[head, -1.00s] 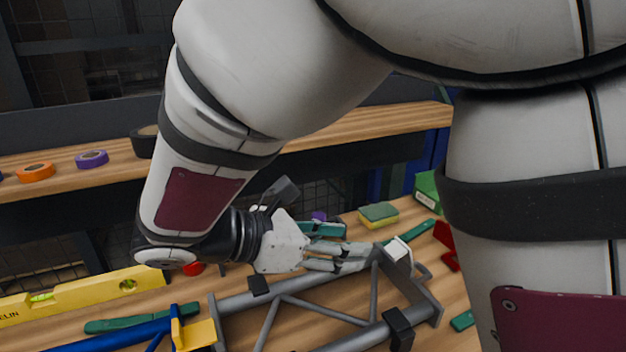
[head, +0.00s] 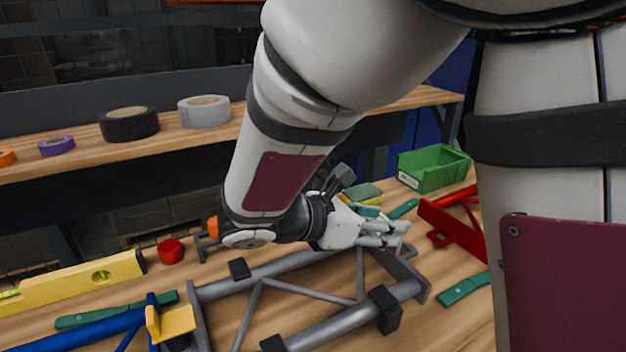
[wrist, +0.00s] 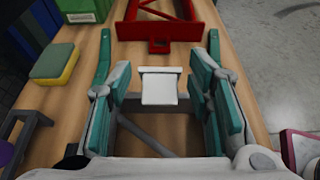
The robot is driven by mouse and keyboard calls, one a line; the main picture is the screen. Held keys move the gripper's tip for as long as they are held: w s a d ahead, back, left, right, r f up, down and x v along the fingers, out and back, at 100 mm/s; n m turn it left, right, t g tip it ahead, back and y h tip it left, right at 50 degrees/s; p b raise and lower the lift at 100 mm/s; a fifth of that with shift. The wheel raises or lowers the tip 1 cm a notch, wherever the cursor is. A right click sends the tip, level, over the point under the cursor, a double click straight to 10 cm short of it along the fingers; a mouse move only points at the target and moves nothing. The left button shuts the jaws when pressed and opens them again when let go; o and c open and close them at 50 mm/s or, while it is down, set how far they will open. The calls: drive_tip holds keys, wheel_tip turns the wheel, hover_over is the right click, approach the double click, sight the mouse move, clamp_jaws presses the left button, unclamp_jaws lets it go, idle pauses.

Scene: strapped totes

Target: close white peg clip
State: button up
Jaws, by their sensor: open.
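The white peg clip (wrist: 160,88) shows in the wrist view as a small white block with a wider bar along its far edge. It sits at the end of a grey tubular frame (head: 276,265), between my fingers. I cannot tell how far its flap is lifted. My gripper (wrist: 160,100) is open, with one teal-padded finger on each side of the clip and a gap to it on both sides. In the head view my gripper (head: 388,234) is over the frame's far right end and hides most of the clip.
Black clips (head: 385,308) sit on the grey frame. A red bracket (head: 455,228), a green bin (head: 433,168), a sponge (wrist: 55,63) and green strips (head: 464,288) lie around the frame end. A yellow level (head: 75,281) and a blue frame (head: 95,334) are at left.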

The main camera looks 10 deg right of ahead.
drive_tip(key=c, duration=1)
drive_tip(key=shift+r+p, duration=0.1)
drive_tip(key=shift+p, duration=0.2)
